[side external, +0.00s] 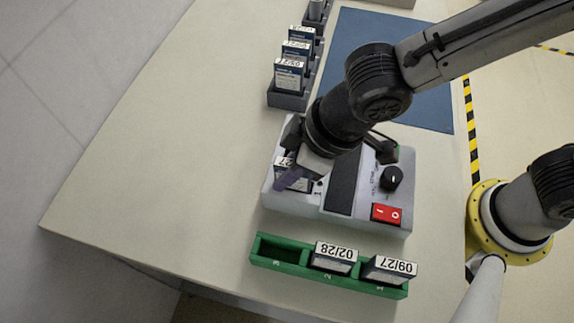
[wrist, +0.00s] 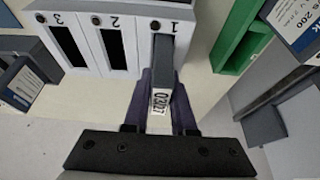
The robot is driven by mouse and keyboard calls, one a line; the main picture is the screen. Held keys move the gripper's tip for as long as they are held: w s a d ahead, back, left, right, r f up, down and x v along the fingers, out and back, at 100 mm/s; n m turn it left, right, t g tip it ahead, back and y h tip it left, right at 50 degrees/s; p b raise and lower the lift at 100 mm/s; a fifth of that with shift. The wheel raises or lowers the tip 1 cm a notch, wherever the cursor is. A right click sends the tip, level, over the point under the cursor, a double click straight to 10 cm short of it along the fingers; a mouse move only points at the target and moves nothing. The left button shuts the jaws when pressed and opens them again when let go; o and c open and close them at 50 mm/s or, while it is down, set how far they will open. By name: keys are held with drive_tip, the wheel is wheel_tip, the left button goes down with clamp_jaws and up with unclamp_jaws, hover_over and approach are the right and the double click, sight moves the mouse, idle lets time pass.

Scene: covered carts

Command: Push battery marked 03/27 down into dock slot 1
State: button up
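The battery marked 03/27 (wrist: 158,103) is between the purple fingers of my gripper (wrist: 162,98), which look closed against its sides. Its far end is at dock slot 1 (wrist: 163,27) and looks partly inside; the exact depth cannot be told. The light grey dock (side external: 275,204) shows in the side external view, with my gripper (side external: 291,176) over its left part. There the battery (side external: 297,181) is partly covered by my gripper, and only the "27" of its label shows. Slots 2 (wrist: 115,48) and 3 (wrist: 69,46) look dark and empty.
A green rack (side external: 300,270) in front of the dock holds batteries 02/28 (side external: 335,255) and 09/27 (side external: 390,268); its left compartment is empty. A dark rack (side external: 288,101) with several batteries stands behind, beside a blue mat (side external: 432,112). The dock has a red switch (side external: 387,213) and black knob (side external: 391,178).

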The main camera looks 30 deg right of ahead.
drive_tip(key=o, duration=0.3)
drive_tip(key=shift+f, duration=0.15)
drive_tip(key=v, duration=1.4)
drive_tip(key=shift+w, duration=0.1)
drive_tip(key=w+d+r+m+t+h, duration=0.1)
drive_tip(key=w+d+r+m, duration=0.15)
drive_tip(key=d, duration=0.65)
drive_tip(key=w+d+r+m+t, duration=0.2)
drive_tip(key=w+d+m, duration=0.15)
drive_tip(key=d, duration=0.65)
drive_tip(key=shift+s+d+f+m+g+h, duration=0.1)
drive_tip(key=shift+s+d+f+m+h, duration=0.35)
drive_tip(key=shift+s+d+f, duration=1.15)
drive_tip(key=shift+s+d+f+m+g+h, duration=0.1)
drive_tip(key=shift+s+d+f+m+h, duration=0.4)
drive_tip(key=shift+s+d, duration=1.85)
drive_tip(key=shift+s+d+f+m+g+h, duration=0.15)
drive_tip(key=shift+s+d+f+m, duration=0.4)
drive_tip(key=shift+s+d+f, duration=1.35)
